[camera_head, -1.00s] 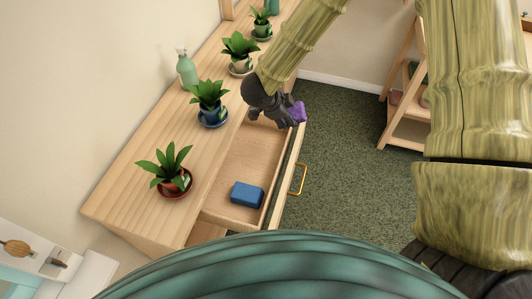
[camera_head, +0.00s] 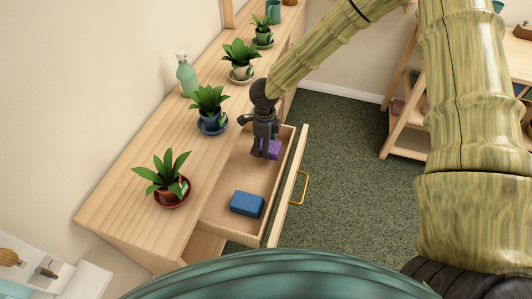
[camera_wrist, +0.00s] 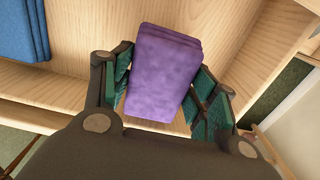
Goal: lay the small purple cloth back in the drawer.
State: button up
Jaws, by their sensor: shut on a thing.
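The small purple cloth (camera_wrist: 163,75) is a folded block between the two fingers of my gripper (camera_wrist: 165,98) in the wrist view. My gripper is shut on it. In the head view the purple cloth (camera_head: 272,149) shows at the tip of my gripper (camera_head: 264,153), over the far part of the open drawer (camera_head: 238,182). The gripper points down, inside the drawer's outline. I cannot tell whether the cloth touches the drawer floor (camera_wrist: 80,55).
A folded blue cloth (camera_head: 247,204) lies in the near part of the drawer. Potted plants (camera_head: 210,105) and a green bottle (camera_head: 186,73) stand on the wooden top beside it. The drawer front has a brass handle (camera_head: 300,188). A wooden shelf (camera_head: 405,135) stands at the right.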

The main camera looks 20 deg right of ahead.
jog(key=shift+f, duration=2.35)
jog(key=shift+c, duration=0.4)
jog(key=o, duration=1)
jog(key=shift+r, duration=0.15)
notch_tip(320, 180, up, 12)
jog(key=shift+f, duration=0.1)
